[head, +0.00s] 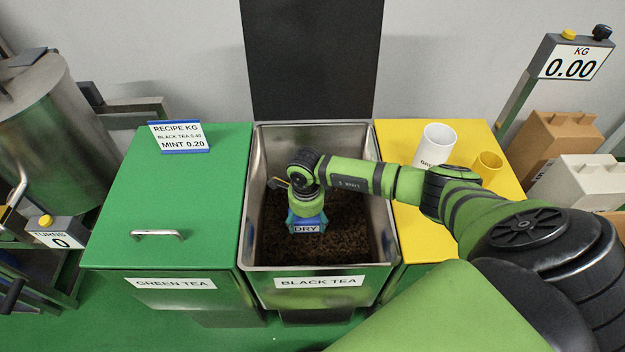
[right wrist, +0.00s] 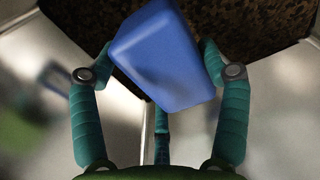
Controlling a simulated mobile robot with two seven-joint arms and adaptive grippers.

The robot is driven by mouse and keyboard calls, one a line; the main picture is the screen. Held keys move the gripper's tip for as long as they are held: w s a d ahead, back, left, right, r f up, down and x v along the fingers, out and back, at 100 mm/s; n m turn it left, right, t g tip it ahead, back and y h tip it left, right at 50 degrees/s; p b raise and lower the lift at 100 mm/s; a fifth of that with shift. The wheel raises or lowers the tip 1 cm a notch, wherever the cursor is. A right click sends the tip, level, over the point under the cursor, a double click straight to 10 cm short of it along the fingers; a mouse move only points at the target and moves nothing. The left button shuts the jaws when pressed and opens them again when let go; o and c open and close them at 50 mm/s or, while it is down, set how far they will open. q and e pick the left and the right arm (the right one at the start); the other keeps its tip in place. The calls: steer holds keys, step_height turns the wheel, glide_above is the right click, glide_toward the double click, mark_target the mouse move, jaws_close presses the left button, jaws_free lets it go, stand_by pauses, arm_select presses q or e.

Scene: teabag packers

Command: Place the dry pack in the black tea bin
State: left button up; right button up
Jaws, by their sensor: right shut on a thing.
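The dry pack (head: 305,226) is a blue block with a "DRY" label, seen in the head view inside the open black tea bin (head: 388,240). The bin is a metal box with dark loose tea (head: 335,245) at its bottom and a "BLACK TEA" label on its front. My right gripper (head: 306,215) reaches down into the bin from the right. In the right wrist view its teal fingers are shut on the blue pack (right wrist: 165,55), which is tilted, with tea behind it. Whether the pack touches the tea I cannot tell. My left gripper is not in view.
The closed green tea bin (head: 180,210) with a handle stands left. A yellow-topped cabinet (head: 480,135) at right holds a white cup (head: 434,145) and a yellow cup (head: 487,166). The black lid (head: 312,60) stands raised behind the bin. A scale display (head: 570,62) reads 0.00.

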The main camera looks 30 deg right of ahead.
mark_target(306, 229)
step_height(306, 229, down, 6)
steer(key=b, duration=0.4)
steer(key=shift+r, duration=0.25)
steer(key=shift+w+f, duration=0.15)
steer(key=shift+f, duration=0.1)
step_height(306, 229, down, 6)
steer(key=shift+r+b, duration=0.2)
steer(key=shift+b, duration=0.4)
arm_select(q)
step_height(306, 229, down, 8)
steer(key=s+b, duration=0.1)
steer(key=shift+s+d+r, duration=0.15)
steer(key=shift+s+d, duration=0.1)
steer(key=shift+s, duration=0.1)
arm_select(e)
steer(key=shift+f, duration=2.2)
steer(key=shift+f, duration=0.2)
steer(key=o, duration=1.2)
